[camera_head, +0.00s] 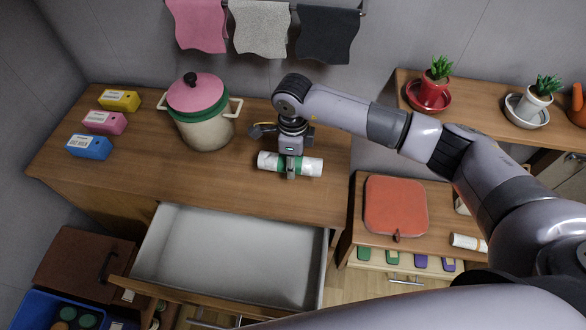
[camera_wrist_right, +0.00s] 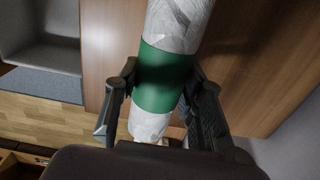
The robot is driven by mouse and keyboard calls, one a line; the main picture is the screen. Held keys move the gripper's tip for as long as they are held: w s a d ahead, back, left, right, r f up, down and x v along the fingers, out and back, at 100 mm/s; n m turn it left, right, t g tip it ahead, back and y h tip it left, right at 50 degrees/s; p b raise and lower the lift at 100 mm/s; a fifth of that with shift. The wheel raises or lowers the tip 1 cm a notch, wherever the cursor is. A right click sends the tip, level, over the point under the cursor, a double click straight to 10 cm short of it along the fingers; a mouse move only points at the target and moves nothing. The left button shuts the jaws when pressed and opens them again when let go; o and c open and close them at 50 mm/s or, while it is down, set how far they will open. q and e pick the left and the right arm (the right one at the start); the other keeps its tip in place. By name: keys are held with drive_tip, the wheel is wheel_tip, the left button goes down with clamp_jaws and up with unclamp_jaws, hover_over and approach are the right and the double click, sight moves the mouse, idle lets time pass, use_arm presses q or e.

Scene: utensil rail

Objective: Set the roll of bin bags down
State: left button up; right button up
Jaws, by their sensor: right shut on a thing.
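The roll of bin bags (camera_head: 308,166) is white with a green band around its middle. It lies level at or just above the wooden counter top (camera_head: 220,185), near the front edge; I cannot tell whether it touches. My right gripper (camera_head: 291,172) comes down from above and is shut on the roll at the green band. In the right wrist view the roll (camera_wrist_right: 168,75) runs between the two fingers of the right gripper (camera_wrist_right: 160,115). My left gripper is not in view.
A pot with a pink lid (camera_head: 205,110) stands left of the roll. Several small boxes, one of them pink (camera_head: 104,122), sit at the counter's left. An open, empty drawer (camera_head: 225,255) juts out below. Cloths (camera_head: 260,28) hang behind. A lower table with a red pad (camera_head: 396,205) is at right.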

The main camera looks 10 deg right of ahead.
wheel_tip(320, 180, down, 5)
drive_tip(key=shift+r+p, duration=0.1)
drive_tip(key=shift+p, duration=0.3)
drive_tip(key=shift+f, duration=0.3)
drive_tip(key=shift+f, duration=0.2)
drive_tip(key=o, duration=1.2)
drive_tip(key=shift+r, duration=0.1)
drive_tip(key=shift+o, duration=0.2)
